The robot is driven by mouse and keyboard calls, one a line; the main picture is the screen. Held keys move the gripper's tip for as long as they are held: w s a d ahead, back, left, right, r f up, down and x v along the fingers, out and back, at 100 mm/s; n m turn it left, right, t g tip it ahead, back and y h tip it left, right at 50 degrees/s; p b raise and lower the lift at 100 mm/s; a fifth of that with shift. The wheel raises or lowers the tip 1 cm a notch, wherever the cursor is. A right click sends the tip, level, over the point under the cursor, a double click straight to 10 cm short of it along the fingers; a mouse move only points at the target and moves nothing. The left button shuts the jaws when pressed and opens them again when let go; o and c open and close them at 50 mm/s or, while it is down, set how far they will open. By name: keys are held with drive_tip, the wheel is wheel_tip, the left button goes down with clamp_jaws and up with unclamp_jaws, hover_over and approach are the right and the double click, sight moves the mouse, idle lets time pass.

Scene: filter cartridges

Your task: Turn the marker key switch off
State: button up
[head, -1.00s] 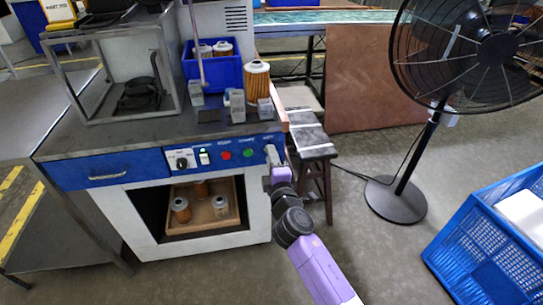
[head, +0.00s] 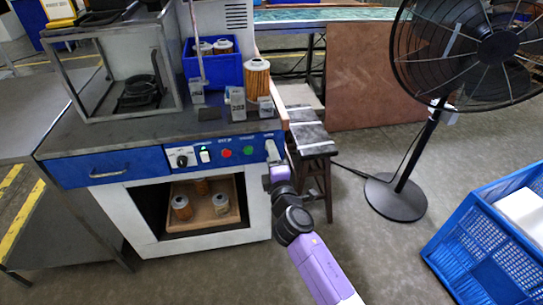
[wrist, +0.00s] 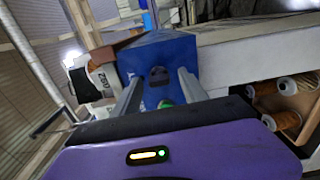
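The key switch (wrist: 158,76) is a dark fitting on the blue panel face in the wrist view. It sits between my two fingers, which point at the panel. My gripper (wrist: 160,90) is open, with one finger on each side of the switch and a visible gap between them. I cannot tell whether the fingertips touch the panel. In the head view my gripper (head: 271,152) is at the right end of the blue control panel (head: 213,159) and hides the switch there. The switch's turned position is too small to tell.
Left along the panel are a green button (head: 248,150), a red button (head: 226,153), a white rocker switch (head: 205,156) and a black knob (head: 182,161). Filter cartridges stand above and in the open bay. A stool (head: 312,145) and a fan (head: 395,198) stand right.

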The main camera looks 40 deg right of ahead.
drive_tip(key=v, duration=0.7)
drive_tip(key=shift+s+a+b, duration=0.25)
drive_tip(key=shift+s+b, duration=0.1)
idle(0.4)
